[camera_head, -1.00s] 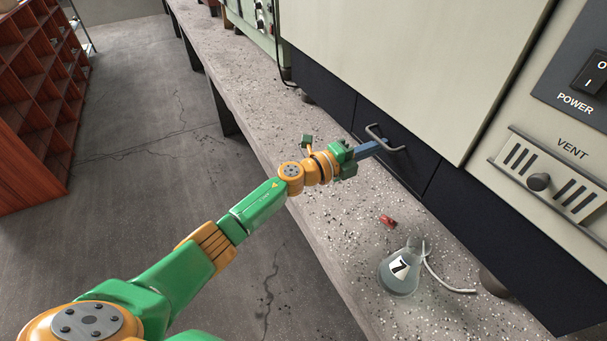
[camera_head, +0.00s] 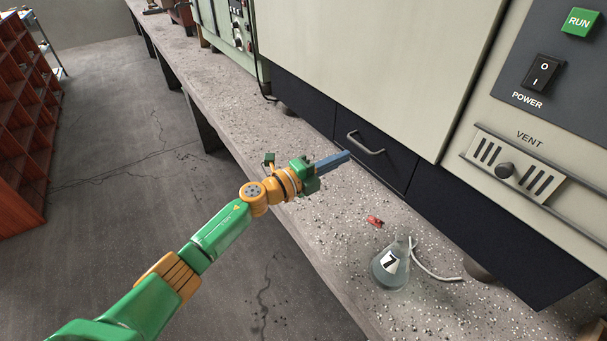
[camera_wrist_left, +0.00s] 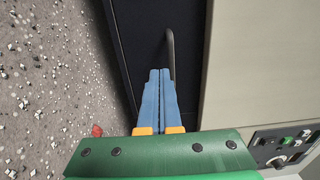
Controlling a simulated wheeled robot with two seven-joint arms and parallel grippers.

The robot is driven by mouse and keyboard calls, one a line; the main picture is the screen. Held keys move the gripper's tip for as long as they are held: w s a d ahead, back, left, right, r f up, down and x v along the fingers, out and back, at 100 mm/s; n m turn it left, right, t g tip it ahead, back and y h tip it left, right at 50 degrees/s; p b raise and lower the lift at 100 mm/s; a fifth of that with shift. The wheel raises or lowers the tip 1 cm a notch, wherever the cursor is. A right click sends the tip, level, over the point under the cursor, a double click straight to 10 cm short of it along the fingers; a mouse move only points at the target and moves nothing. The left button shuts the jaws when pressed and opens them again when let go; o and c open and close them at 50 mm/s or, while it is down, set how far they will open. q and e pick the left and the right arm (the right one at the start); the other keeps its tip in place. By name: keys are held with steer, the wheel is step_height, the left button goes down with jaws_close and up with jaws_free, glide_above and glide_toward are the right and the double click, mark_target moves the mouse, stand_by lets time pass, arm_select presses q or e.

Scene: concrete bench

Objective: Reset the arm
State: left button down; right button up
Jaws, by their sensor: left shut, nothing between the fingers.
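My left arm comes in from the lower left of the head view, green and orange. Its left gripper (camera_head: 346,156) has blue fingers that are shut with nothing between them. The fingertips are just short of the metal handle (camera_head: 366,143) on the dark drawer front (camera_head: 385,170). In the left wrist view the closed fingers (camera_wrist_left: 159,72) point at the drawer front, with the handle (camera_wrist_left: 171,55) just to their right. A small gap between fingers and handle seems to show in the head view. My right gripper is not in view.
On the speckled bench (camera_head: 330,225) are a small red object (camera_head: 375,221) and a clear flask (camera_head: 390,268) marked 7, with a white tube (camera_head: 440,271) behind it. A panel with a power switch (camera_head: 541,72) and a vent (camera_head: 515,165) is at right. A red-brown shelf (camera_head: 20,120) stands at left.

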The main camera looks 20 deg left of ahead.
arm_select(q)
steer(key=s+a+f+n+g+y, duration=0.1)
steer(key=s+a+f+n+y, duration=0.45)
steer(key=s+n, duration=0.35)
steer(key=s+a+f+n+g+y, duration=0.1)
steer(key=s+a+f+n+y, duration=0.5)
steer(key=n, duration=0.4)
steer(key=s+d+f+n+g, duration=0.1)
steer(key=s+f+n+g, duration=0.15)
steer(key=s, duration=0.35)
steer(key=s+d+f+n+g+p, duration=0.1)
steer(key=s+d+f+g, duration=0.1)
steer(key=s+g, duration=0.35)
steer(key=s+d+f+n+g, duration=0.1)
steer(key=s+f, duration=0.1)
steer(key=s, duration=0.6)
step_height(320, 180, down, 11)
steer(key=s+g+p, duration=0.1)
steer(key=s+p, duration=0.2)
steer(key=p, duration=0.4)
steer(key=s+a+f+g+p, duration=0.1)
steer(key=s+f+p, duration=0.3)
steer(key=s, duration=0.6)
steer(key=shift+s+a+f, duration=0.3)
steer(key=shift+s+a, duration=0.1)
steer(key=shift+a, duration=0.3)
